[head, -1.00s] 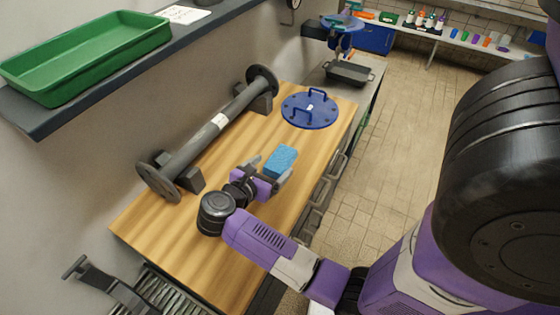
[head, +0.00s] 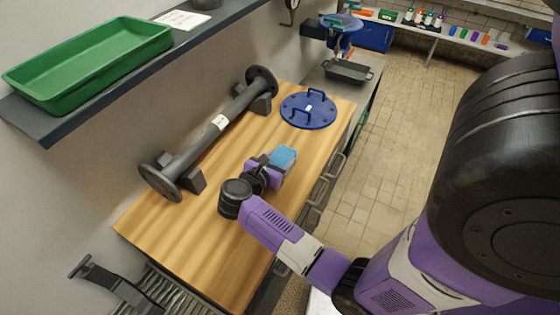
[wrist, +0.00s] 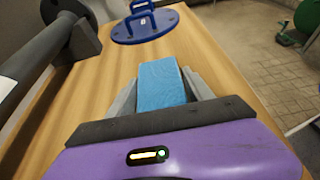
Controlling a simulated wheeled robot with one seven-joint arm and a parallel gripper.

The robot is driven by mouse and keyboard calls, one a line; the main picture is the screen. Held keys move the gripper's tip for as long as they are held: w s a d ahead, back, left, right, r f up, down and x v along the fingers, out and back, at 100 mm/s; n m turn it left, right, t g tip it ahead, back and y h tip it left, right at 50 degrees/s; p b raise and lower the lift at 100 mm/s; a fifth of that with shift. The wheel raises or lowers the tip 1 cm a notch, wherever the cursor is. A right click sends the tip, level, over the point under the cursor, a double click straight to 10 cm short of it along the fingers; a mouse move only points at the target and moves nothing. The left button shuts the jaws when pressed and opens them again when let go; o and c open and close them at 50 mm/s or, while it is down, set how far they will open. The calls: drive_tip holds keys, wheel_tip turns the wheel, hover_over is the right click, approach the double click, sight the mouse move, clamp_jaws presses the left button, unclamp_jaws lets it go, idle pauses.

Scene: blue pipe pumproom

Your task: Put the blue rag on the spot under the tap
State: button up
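The blue rag (head: 284,156) is a light blue block-like piece above the right part of the wooden bench. In the wrist view the rag (wrist: 162,84) lies between the two grey fingers, which meet its left and right sides. My gripper (head: 275,163) is shut on it; any gap under the rag is hard to judge. I cannot tell whether this fitting is the tap. No marked spot is clear.
A blue disc with two handles (head: 308,110) lies on the bench (head: 190,240) beyond the gripper. A grey flanged pipe (head: 215,125) lies along the left side. A green tray (head: 88,65) sits on a shelf above. The bench front is clear.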

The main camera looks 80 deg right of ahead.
sight(280, 158)
drive_tip(key=c, duration=0.6)
drive_tip(key=shift+r, duration=0.1)
wheel_tip(280, 158, up, 20)
drive_tip(key=b, duration=0.1)
drive_tip(key=shift+b, duration=0.35)
